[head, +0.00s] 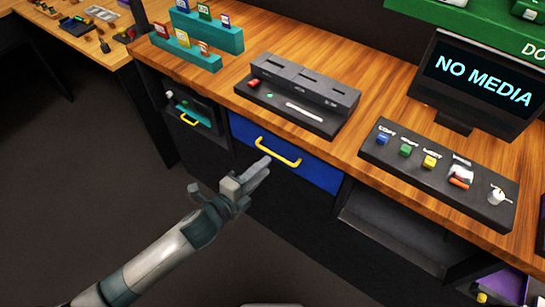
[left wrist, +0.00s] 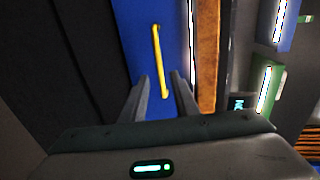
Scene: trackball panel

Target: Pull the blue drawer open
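The blue drawer (head: 318,172) is set under the front edge of the wooden counter and looks shut. Its yellow bar handle (head: 278,152) runs along its front. My left gripper (head: 262,168) is just in front of the handle, at the drawer's left part. In the left wrist view the blue drawer front (left wrist: 135,40) and the yellow handle (left wrist: 160,60) show ahead. There the two fingers of my left gripper (left wrist: 161,95) are apart, with the lower end of the handle seen between their tips. I cannot tell whether they touch it. My right gripper is not in view.
The wooden counter (head: 385,105) carries a dark slotted panel (head: 305,92), a button panel (head: 438,172) and a "NO MEDIA" screen (head: 485,80). Left of the drawer is an open compartment with another yellow handle (head: 188,120). An open dark bay (head: 400,225) lies right. Floor is clear.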

